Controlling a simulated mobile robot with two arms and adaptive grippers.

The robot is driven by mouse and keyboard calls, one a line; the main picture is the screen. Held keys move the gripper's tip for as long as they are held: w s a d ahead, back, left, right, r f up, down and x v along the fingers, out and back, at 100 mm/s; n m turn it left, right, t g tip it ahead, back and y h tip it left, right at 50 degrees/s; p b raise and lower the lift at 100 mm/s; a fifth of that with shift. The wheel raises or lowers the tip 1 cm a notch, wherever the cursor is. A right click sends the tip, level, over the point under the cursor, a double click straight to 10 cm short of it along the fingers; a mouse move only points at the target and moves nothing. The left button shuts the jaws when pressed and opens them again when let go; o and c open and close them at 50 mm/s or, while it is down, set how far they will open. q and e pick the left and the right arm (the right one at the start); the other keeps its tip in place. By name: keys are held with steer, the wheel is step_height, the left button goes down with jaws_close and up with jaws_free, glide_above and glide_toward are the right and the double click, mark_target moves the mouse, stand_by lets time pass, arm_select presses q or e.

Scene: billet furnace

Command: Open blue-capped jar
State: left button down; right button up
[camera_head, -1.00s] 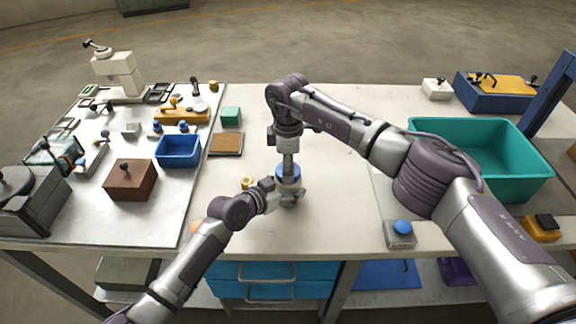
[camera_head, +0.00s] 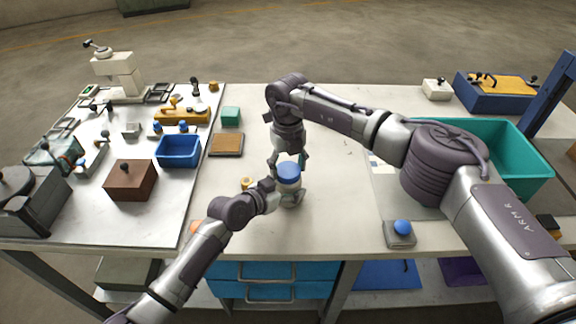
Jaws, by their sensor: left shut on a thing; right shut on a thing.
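The jar (camera_head: 290,186) stands upright on the pale bench top with its blue cap (camera_head: 289,171) on top. My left gripper (camera_head: 290,198) comes in low from the left and is shut on the jar's lower body, partly hiding it. My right gripper (camera_head: 287,161) points straight down over the jar, with one finger on each side of the blue cap, shut on it. Whether there is a gap between cap and jar is too small to tell.
A blue bin (camera_head: 178,151), a brown box (camera_head: 130,180) and a brown-topped tray (camera_head: 226,145) lie to the left. A teal crate (camera_head: 513,180) is at the right. A grey box with a blue button (camera_head: 400,234) is near the front edge. Bench around the jar is mostly clear.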

steer(key=n, duration=0.6)
steer(key=shift+n, duration=0.4)
steer(key=n, duration=1.2)
steer(key=shift+n, duration=0.3)
steer(key=n, duration=1.2)
steer(key=shift+r, duration=0.1)
steer(key=shift+r, duration=0.1)
